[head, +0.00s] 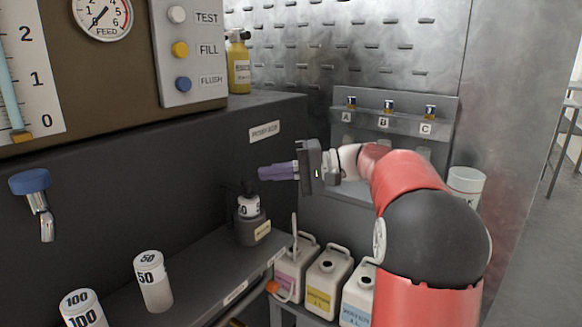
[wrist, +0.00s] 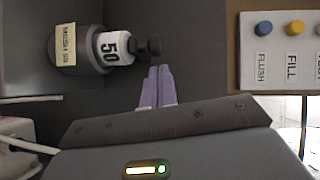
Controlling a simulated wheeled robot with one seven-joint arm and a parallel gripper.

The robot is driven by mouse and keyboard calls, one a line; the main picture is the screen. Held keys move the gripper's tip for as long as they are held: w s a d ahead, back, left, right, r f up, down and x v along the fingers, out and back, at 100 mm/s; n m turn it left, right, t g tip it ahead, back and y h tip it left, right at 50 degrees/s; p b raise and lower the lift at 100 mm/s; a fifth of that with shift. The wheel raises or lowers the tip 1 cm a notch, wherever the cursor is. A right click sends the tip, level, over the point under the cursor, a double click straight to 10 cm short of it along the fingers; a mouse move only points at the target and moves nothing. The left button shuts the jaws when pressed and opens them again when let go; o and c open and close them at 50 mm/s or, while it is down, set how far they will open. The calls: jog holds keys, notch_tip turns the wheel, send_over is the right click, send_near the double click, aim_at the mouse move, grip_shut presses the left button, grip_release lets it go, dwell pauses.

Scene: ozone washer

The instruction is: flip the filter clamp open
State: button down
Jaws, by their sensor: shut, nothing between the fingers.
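A dark grey round holder (head: 250,230) with a cream label stands on the grey ledge. A white cartridge marked 50 (head: 249,207) sits upright in it, with a small black piece (head: 248,187) on top. The holder (wrist: 72,42), cartridge (wrist: 113,47) and black piece (wrist: 150,46) lie sideways in the wrist view. I cannot tell for sure whether the black piece is the filter clamp. My gripper (head: 260,173), with purple fingers, is shut and empty, just above and right of the black piece. The fingertips (wrist: 159,68) look close to it; contact is unclear.
Two white cylinders, marked 50 (head: 153,281) and 100 (head: 82,309), stand on the ledge at left. A blue-handled tap (head: 31,183) juts from the dark panel. Several jugs (head: 327,282) stand lower right. A rack marked A, B, C (head: 392,122) is behind.

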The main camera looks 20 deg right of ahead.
jog(key=shift+s+a+f, duration=0.1)
jog(key=shift+s+a, duration=0.15)
jog(key=shift+a, duration=0.25)
jog(key=shift+f, duration=0.1)
jog(key=shift+s+a+m+t+b, duration=0.15)
jog(key=shift+s+m+t+b, duration=0.2)
jog(key=shift+b, duration=0.3)
